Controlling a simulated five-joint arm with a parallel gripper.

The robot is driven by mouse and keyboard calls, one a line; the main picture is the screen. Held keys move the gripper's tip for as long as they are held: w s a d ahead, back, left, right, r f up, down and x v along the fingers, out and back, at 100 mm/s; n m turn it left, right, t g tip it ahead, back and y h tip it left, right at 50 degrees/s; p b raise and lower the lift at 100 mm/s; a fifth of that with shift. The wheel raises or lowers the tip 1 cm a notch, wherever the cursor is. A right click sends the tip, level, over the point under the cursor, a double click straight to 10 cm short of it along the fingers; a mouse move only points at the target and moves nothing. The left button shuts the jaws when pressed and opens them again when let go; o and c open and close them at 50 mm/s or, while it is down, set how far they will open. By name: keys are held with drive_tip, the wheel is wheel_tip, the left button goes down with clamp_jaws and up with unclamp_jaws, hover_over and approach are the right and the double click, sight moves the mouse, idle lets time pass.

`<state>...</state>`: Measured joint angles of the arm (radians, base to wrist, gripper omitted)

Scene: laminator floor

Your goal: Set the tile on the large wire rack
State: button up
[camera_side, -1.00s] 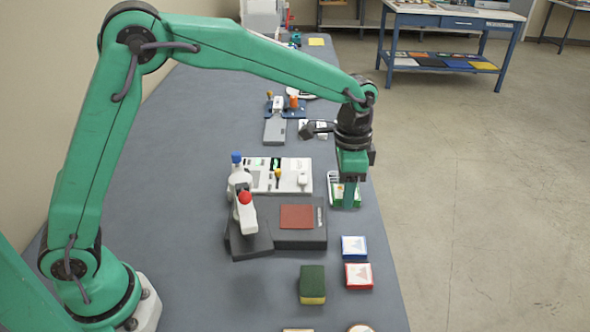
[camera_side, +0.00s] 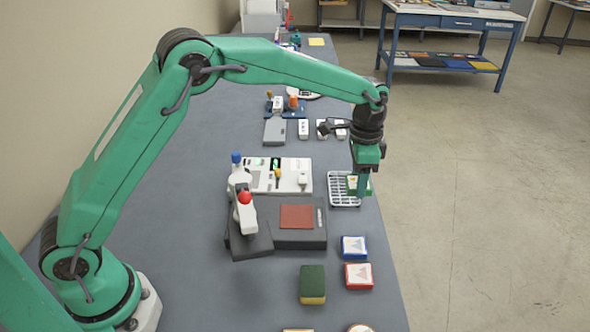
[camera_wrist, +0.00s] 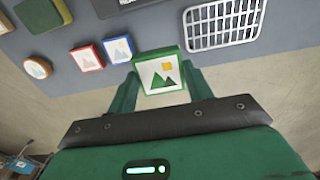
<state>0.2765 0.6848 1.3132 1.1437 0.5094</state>
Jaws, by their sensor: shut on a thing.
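A square tile (camera_wrist: 160,73) with a green edge and a mountain picture is held between the fingers of my gripper (camera_wrist: 162,88). In the side view my gripper (camera_side: 362,188) points down with the tile (camera_side: 353,182) at its fingertips. The large wire rack (camera_side: 332,191) is a white wire grid lying flat near the table's right edge. In the side view the tile overlaps the rack's right part. In the wrist view the rack (camera_wrist: 225,22) lies to the upper right of the tile, apart from it in the picture. The exact height of the tile is hard to tell.
Blue-edged (camera_side: 353,247) and red-edged (camera_side: 358,275) tiles and a green-yellow sponge (camera_side: 312,284) lie nearer the camera. A dark machine with a brown pad (camera_side: 296,216) and a white tray (camera_side: 280,175) stand left of the rack. The table edge is close on the right.

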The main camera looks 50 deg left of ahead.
hover_over(345, 194)
wheel_tip(345, 194, down, 6)
drive_tip(key=shift+a+r, duration=0.1)
drive_tip(key=shift+r, duration=0.05)
drive_tip(key=shift+f, duration=2)
drive_tip(key=shift+f, duration=0.1)
drive_tip(key=o, duration=1.1)
wheel_tip(345, 194, up, 12)
drive_tip(key=shift+r, duration=0.15)
